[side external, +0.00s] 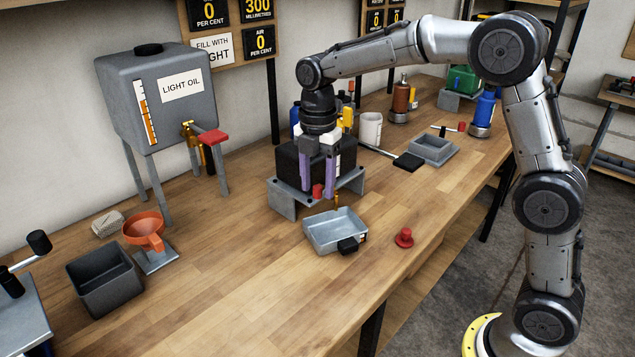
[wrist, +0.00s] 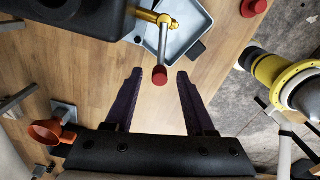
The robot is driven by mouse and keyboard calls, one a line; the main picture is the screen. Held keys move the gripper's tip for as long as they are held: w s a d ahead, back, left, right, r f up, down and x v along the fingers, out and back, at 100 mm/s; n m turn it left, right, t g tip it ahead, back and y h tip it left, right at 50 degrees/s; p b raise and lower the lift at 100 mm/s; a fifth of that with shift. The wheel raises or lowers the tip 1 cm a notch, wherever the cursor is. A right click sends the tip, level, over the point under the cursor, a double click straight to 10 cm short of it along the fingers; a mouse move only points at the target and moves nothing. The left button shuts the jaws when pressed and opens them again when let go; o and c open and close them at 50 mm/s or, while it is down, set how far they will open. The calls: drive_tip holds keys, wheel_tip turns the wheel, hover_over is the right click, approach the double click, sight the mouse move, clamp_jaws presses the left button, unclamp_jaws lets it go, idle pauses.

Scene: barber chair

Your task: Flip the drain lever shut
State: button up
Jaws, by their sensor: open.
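The drain lever (wrist: 163,45) is a silver rod on a brass valve (wrist: 148,15) at the black tank (side external: 286,160). Its red tip (wrist: 160,76) points toward my gripper in the wrist view. The red tip also shows in the side view (side external: 318,191). My gripper (side external: 318,185) is open and points down at the tank's front. Its two purple fingers stand on either side of the red tip, with visible gaps in the wrist view. A grey metal tray (side external: 335,230) sits on the bench below the valve. My gripper hides part of the valve and tank in the side view.
The tank rests on a grey stand (side external: 283,201). A red knob (side external: 404,238) lies right of the tray. A light oil tank (side external: 160,95), an orange funnel (side external: 143,229) and a black bin (side external: 104,281) stand left. The front bench is clear.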

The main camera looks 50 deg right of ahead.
drive_tip(key=shift+f, duration=0.15)
clamp_jaws()
drive_tip(key=shift+w+a+m, duration=0.1)
drive_tip(key=shift+w+m, duration=0.6)
drive_tip(key=shift+m, duration=0.7)
unclamp_jaws()
